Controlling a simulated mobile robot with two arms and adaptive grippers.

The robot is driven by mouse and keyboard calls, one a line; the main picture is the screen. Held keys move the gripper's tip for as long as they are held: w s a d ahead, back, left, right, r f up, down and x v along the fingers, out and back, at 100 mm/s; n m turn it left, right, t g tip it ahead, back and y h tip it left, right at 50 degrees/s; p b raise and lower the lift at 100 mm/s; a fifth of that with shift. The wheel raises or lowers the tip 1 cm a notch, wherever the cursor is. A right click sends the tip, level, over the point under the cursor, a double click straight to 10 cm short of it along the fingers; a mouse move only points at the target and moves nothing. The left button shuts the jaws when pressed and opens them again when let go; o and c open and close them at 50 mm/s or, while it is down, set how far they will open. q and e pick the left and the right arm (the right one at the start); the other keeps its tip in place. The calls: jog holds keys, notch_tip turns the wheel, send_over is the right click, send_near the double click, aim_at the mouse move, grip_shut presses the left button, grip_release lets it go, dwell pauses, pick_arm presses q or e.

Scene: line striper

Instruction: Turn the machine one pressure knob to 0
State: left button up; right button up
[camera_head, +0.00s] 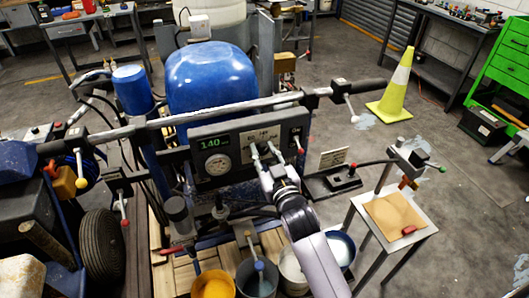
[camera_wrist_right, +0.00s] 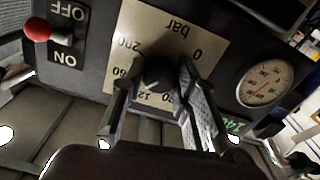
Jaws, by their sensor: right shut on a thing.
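The black pressure knob (camera_wrist_right: 158,73) sits on a cream scale plate (camera_wrist_right: 206,38) marked "bar", with 0 and 200 among its numbers. My right gripper (camera_wrist_right: 152,82) has its fingers on either side of the knob and is shut on it. In the head view my right gripper (camera_head: 263,150) reaches the machine's dark panel (camera_head: 196,179) from below and hides the knob. The green display (camera_head: 210,143) reads 140. A round gauge (camera_head: 217,163) is below it; it also shows in the wrist view (camera_wrist_right: 265,84). My left gripper is out of view.
A red-tipped ON/OFF switch (camera_wrist_right: 40,30) is beside the scale plate. A long handlebar (camera_head: 230,108) crosses above the panel. Paint buckets (camera_head: 213,284) stand below, and a small table (camera_head: 398,214) is at the right. A yellow cone (camera_head: 398,88) stands on open floor behind.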

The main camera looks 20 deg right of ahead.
grip_shut()
jog(key=shift+n, duration=0.3)
